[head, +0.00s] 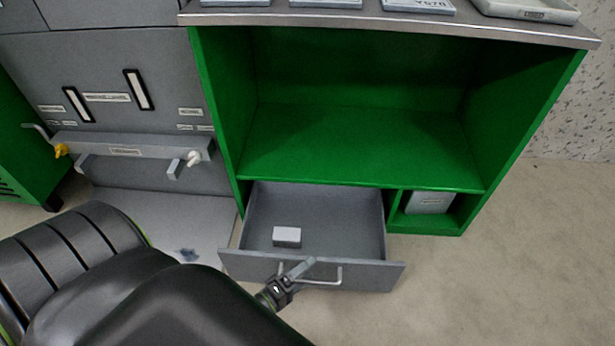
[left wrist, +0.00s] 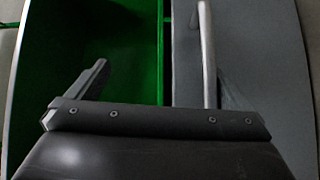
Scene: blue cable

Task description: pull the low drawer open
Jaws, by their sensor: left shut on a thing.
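The low grey drawer (head: 365,276) under the green cabinet stands pulled out, and its inside shows from above. A small light grey box (head: 287,237) lies in it. The drawer has a pale bar handle (head: 328,283) on its front. My left gripper (head: 298,270) is at the left part of this handle and shut on it. In the left wrist view the handle (left wrist: 207,50) runs beside the right finger of the gripper (left wrist: 155,82), and the grey drawer front (left wrist: 262,60) lies beyond. My right gripper is not in view.
The green cabinet (head: 360,145) has an empty open shelf above the drawer. A grey box (head: 429,202) sits in the small compartment right of the drawer. Grey equipment with a ledge (head: 125,150) stands at left. The floor (head: 500,285) at right is clear.

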